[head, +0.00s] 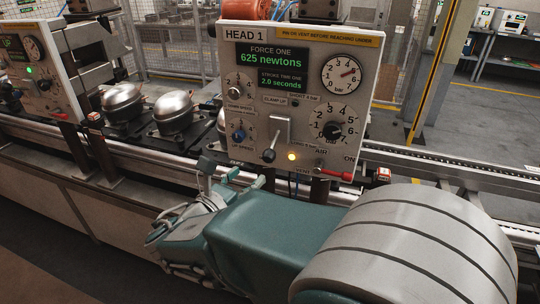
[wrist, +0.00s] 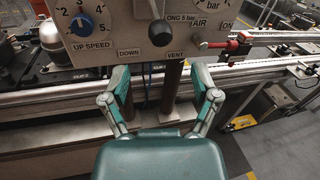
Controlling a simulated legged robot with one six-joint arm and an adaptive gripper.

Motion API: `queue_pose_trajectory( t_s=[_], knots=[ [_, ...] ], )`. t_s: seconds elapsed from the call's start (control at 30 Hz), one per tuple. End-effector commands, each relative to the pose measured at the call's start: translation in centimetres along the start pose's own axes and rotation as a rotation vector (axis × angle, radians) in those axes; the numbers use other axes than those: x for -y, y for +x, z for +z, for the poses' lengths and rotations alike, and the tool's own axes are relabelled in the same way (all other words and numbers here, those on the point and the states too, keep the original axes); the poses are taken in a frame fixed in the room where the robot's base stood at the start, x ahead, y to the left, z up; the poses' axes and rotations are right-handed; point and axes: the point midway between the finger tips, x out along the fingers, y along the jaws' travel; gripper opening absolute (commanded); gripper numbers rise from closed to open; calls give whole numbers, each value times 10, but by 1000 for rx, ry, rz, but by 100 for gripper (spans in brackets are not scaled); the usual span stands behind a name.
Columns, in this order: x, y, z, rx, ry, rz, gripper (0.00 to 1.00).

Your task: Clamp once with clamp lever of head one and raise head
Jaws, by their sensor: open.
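The HEAD 1 panel (head: 235,140) faces me, with its display reading 625 newtons and 2.0 seconds. Its clamp lever (head: 269,155) has a dark ball knob and stands in a pale upright slot under the CLAMP UP label. The knob is at the low end of the slot. In the wrist view the lever's knob (wrist: 160,34) shows at the top, between the DOWN and VENT labels. My gripper (wrist: 160,86) is open and empty, its two fingers spread below the panel's lower edge, apart from the knob. In the head view my gripper (head: 232,177) is below and left of the lever.
A red-handled air valve (head: 340,176) sticks out at the panel's lower right. A blue speed knob (head: 238,135) is left of the lever; an amber light (head: 292,157) glows right of it. Compressors (head: 173,110) stand on the conveyor at left. Dark posts stand beneath the panel.

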Motion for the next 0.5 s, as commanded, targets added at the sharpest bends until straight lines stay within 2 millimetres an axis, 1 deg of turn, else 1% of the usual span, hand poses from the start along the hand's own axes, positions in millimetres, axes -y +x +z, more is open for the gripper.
queue_pose_trajectory(
  t_s=[0.03,0.1,0.3,0.4,0.5],
  knots=[
    [1,11,0,-1,0,-5,78],
    [0,24,0,-1,0,-7,78],
    [-2,58,-1,-1,-2,-5,78],
    [-2,71,-1,0,-1,-4,78],
    [-2,80,-1,-1,0,-2,78]
  ],
)
